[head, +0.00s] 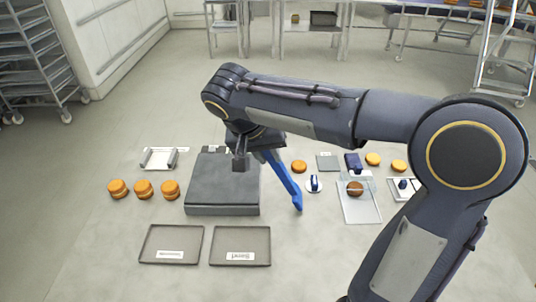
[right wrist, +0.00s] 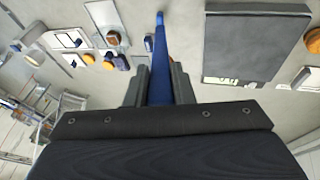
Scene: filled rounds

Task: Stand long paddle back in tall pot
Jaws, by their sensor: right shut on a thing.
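The long blue paddle (head: 284,182) slants down and to the right from my right gripper (head: 256,153) in the head view. My right gripper is shut on its upper part. In the right wrist view the paddle (right wrist: 160,55) runs out between the two dark fingers (right wrist: 160,88). Whether its lower end touches the table cannot be told. I cannot make out a tall pot in either view; my right arm covers part of the far table. My left gripper is not in view.
A dark grey block (head: 221,198) stands just left of the paddle. Two labelled trays (head: 217,233) lie in front. Orange rounds (head: 144,195) sit at left. A small blue-handled tool (head: 314,184) and a clear board (head: 361,211) with a brown round lie right.

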